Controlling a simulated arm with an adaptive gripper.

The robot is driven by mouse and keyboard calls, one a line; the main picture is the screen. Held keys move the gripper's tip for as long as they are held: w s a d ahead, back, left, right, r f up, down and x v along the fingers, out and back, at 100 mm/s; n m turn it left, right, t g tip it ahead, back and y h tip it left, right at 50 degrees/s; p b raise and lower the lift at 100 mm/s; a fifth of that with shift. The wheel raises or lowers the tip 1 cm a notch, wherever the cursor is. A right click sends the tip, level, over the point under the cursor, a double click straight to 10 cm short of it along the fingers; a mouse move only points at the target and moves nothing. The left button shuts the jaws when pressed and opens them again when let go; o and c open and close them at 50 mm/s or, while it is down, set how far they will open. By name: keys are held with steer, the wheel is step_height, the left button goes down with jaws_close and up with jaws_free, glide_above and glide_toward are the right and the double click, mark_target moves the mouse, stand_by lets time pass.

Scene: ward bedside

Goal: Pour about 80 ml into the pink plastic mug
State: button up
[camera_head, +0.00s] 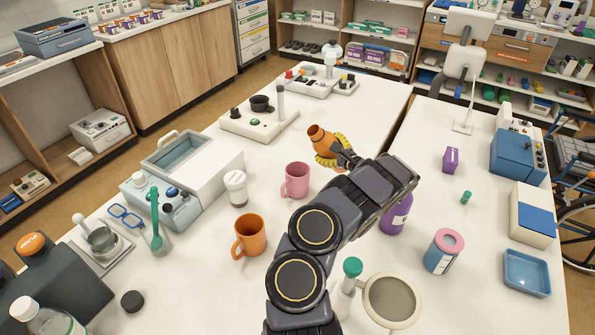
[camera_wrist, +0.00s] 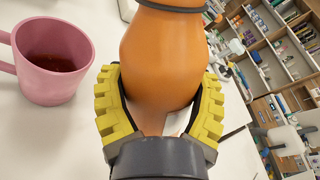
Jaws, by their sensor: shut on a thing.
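The pink plastic mug (camera_head: 296,180) stands upright on the white table, left of my gripper. In the wrist view the pink mug (camera_wrist: 54,65) sits at the left with some dark reddish-brown liquid inside. My gripper (camera_head: 329,155) has yellow ribbed fingers and is shut around an orange bottle (camera_head: 318,136). The bottle is held above the table, behind and to the right of the mug, with its open neck leaning slightly left. In the wrist view the fingers (camera_wrist: 160,82) wrap both sides of the orange bottle (camera_wrist: 162,45). No stream shows between bottle and mug.
An orange mug (camera_head: 250,236) and a white lidded jar (camera_head: 236,187) stand left of my arm. A purple bottle (camera_head: 397,214), a pink-lidded container (camera_head: 443,251) and a sieve-like round item (camera_head: 391,299) are to the right. A white device (camera_head: 260,122) stands behind.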

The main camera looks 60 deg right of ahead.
mark_target(331, 156)
steer(key=f+m, duration=0.2)
steer(key=f, duration=0.1)
steer(key=shift+s+d+m+t, duration=0.3)
steer(key=shift+m+t, duration=0.1)
steer(key=shift+m, duration=0.8)
step_height(331, 156, up, 5)
steer(key=shift+d+f, duration=0.1)
steer(key=shift+d, duration=0.05)
steer(key=shift+s+r+m+t+b, duration=0.1)
steer(key=shift+r+m+t+b, duration=0.3)
steer(key=shift+r+m, duration=0.85)
steer(key=shift+r+n, duration=0.15)
steer(key=shift+n, duration=0.1)
